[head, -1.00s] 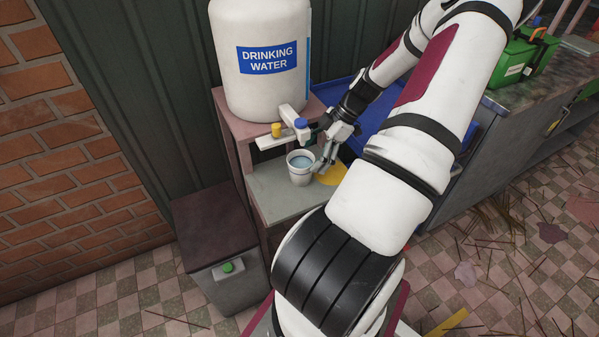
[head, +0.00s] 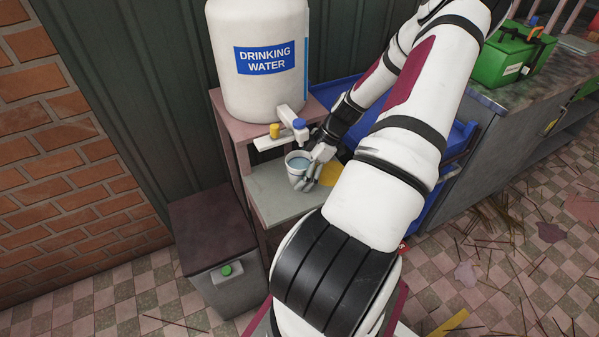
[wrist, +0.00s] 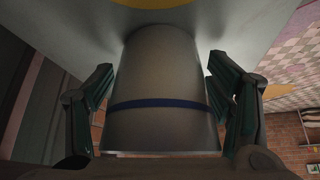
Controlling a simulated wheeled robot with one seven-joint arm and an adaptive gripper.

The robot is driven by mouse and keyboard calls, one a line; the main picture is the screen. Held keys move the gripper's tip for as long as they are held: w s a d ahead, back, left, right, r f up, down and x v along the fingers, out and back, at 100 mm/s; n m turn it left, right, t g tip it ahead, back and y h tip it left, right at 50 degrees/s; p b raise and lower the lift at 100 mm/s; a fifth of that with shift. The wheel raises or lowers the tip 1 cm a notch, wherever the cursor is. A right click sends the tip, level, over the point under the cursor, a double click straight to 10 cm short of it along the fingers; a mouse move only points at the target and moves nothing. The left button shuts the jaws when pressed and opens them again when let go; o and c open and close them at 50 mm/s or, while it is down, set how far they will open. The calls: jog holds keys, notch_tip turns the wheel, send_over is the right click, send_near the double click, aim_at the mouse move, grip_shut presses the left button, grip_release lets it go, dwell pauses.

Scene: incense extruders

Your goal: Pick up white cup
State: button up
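The white cup (head: 295,168) stands upright on the lower grey shelf under the dispenser's tap, with bluish water showing inside. In the wrist view the cup (wrist: 160,95), with its dark blue band, fills the middle. My gripper (head: 312,172) is at the cup's right side in the head view. In the wrist view one finger of my gripper (wrist: 160,72) is on each side of the cup. The fingers are apart, with narrow gaps seeming to show beside the cup wall; contact is hard to judge.
A large white drinking water container (head: 258,60) stands on the upper shelf, its tap (head: 292,122) just above the cup. A yellow item (head: 332,173) lies right of the cup. A grey bin (head: 225,270) stands at left. A green toolbox (head: 515,55) sits on the right counter.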

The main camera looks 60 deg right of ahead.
jog(key=c, duration=1.2)
jog(key=shift+r, duration=0.15)
